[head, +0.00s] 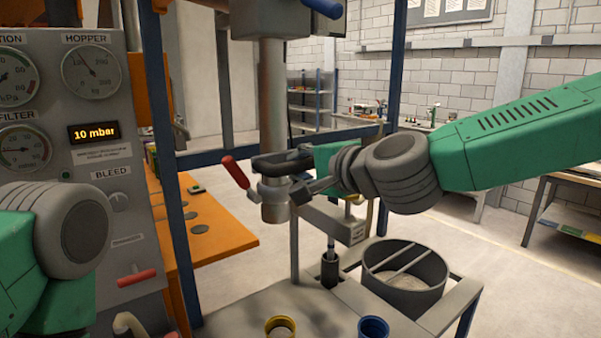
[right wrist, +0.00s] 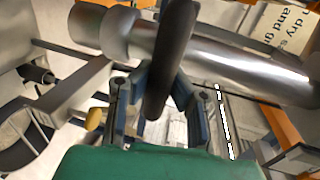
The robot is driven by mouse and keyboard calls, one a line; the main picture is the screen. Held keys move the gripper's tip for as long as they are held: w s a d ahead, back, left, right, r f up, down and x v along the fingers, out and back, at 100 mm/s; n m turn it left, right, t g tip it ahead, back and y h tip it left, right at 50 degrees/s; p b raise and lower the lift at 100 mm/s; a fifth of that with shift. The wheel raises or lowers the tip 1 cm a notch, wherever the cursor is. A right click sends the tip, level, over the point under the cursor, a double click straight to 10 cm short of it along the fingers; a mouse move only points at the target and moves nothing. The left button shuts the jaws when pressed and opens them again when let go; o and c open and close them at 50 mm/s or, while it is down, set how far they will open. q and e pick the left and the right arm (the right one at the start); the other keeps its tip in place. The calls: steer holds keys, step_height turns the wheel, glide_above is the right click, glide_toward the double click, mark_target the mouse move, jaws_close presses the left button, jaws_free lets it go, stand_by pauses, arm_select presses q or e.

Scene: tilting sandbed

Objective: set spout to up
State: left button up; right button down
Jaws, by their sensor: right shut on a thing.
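A steel pipe (head: 272,95) hangs down at the middle of the head view. Its lower end, seemingly the spout (head: 274,208), points down. A dark curved handle (head: 283,164) sits at the collar there, with a red-gripped lever (head: 235,171) on its left. My right gripper (head: 300,187) reaches in from the right beside the collar. In the right wrist view, my right gripper (right wrist: 167,88) has its fingers shut on the dark handle (right wrist: 174,50), in front of the shiny pipe (right wrist: 220,62). My left arm shows at the left edge, its gripper out of frame.
A gauge panel (head: 90,190) with a red lever (head: 136,277) stands at left. Below the pipe are a yellow-rimmed cup (head: 280,328), a blue cup (head: 373,328) and a round grey bin (head: 405,280). Blue frame posts (head: 392,110) stand around the pipe.

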steer(key=shift+r, duration=0.4)
steer(key=c, duration=1.4)
jaws_free()
steer(key=shift+s+a, duration=0.1)
steer(key=shift+s, duration=0.1)
steer(key=shift+f, duration=0.15)
steer(key=v, duration=1.2)
